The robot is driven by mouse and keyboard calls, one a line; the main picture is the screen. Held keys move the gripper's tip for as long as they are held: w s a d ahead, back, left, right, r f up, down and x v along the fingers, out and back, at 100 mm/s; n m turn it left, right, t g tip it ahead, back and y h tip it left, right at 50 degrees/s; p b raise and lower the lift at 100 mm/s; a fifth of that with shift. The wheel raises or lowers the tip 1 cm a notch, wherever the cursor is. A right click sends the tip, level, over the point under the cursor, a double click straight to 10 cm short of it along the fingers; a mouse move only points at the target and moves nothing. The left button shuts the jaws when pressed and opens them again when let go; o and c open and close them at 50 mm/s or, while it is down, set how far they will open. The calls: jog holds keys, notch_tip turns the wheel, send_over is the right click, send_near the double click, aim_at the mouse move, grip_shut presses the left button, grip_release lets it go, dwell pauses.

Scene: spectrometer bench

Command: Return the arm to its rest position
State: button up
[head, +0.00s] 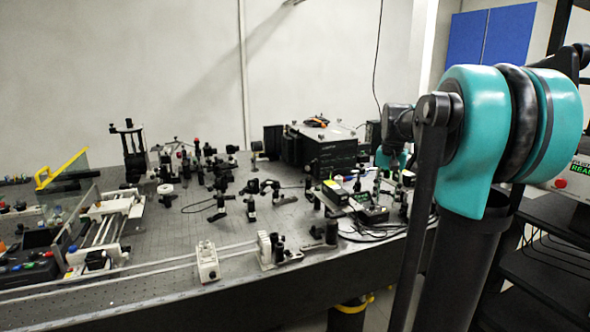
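My arm (478,140), teal and black, stands upright at the right side of the head view, in front of the bench's right end. A dark arm link (425,200) hangs down along its left side. Part of my arm also shows behind it, near the bench's right end. I cannot make out my gripper or its fingertips in this view. The optical bench (150,280) fills the left and middle, with its front edge running toward my arm.
Optical mounts (250,205) crowd the bench's middle. A black box instrument (325,150) stands at the back right. A white rail stage (105,225) and a clear panel with a yellow edge (62,168) are at left. Dark shelves (550,265) stand right of my arm.

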jog(key=s+a+f+n+t, duration=0.1)
jog(key=s+a+f, duration=0.3)
jog(key=s+f, duration=0.7)
jog(key=s+a+f+n+t, duration=0.2)
jog(key=s+a+f+n, duration=0.2)
jog(key=s+f, duration=0.7)
jog(key=shift+a+f+t, duration=0.3)
jog(key=shift+a+f, duration=0.15)
jog(key=shift+f, duration=0.4)
jog(key=shift+c, duration=0.6)
